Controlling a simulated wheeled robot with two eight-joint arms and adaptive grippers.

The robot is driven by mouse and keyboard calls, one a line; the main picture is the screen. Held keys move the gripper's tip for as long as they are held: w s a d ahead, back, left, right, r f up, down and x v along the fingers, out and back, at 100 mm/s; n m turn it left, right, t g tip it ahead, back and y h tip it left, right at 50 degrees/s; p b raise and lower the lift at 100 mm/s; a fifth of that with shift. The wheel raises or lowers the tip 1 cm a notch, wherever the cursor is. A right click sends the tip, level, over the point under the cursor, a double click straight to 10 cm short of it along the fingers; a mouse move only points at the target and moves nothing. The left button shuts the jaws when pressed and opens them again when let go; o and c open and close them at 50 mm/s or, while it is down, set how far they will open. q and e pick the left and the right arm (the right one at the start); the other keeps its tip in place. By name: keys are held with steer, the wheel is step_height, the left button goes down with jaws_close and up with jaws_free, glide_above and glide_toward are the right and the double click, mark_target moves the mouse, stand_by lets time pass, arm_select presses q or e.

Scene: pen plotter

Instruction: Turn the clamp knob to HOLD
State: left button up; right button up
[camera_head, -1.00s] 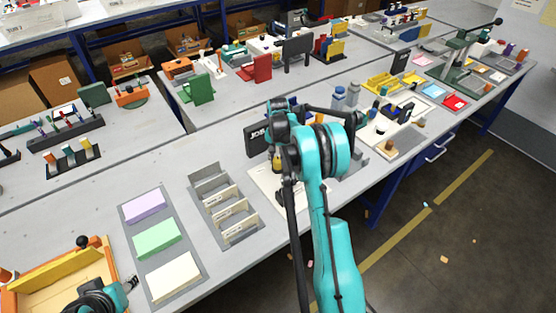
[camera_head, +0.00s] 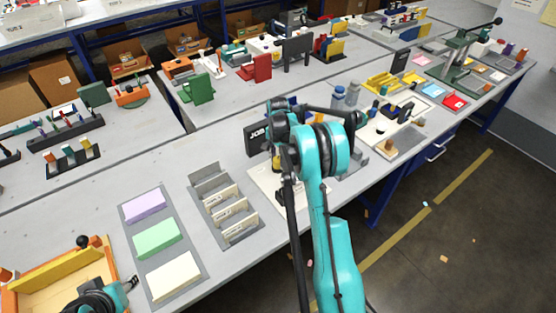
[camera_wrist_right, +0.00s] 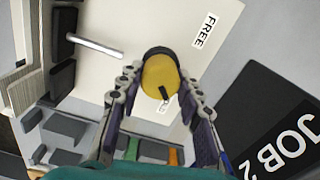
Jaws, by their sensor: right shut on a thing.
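The clamp knob (camera_wrist_right: 159,75) is yellow with a dark rim and a black pointer. It stands on the pale plotter bed (camera_wrist_right: 115,20), which also shows in the head view (camera_head: 262,182). In the wrist view the pointer is toward the bottom, near a small label mostly hidden by the knob. The FREE label (camera_wrist_right: 204,30) lies to the upper right, away from the pointer. My right gripper (camera_wrist_right: 160,88) is shut on the knob, one finger on each side.
A black JOB 2 sign (camera_wrist_right: 283,135) stands close beside the right gripper. A grey rack (camera_head: 222,210) with upright plates and a tray of coloured blocks (camera_head: 155,238) lie to the left. An orange-edged box (camera_head: 60,275) is near the left gripper.

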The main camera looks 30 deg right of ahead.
mark_target(278, 159)
steer(key=o, duration=1.2)
steer(key=shift+c, duration=0.2)
step_height(278, 159, up, 12)
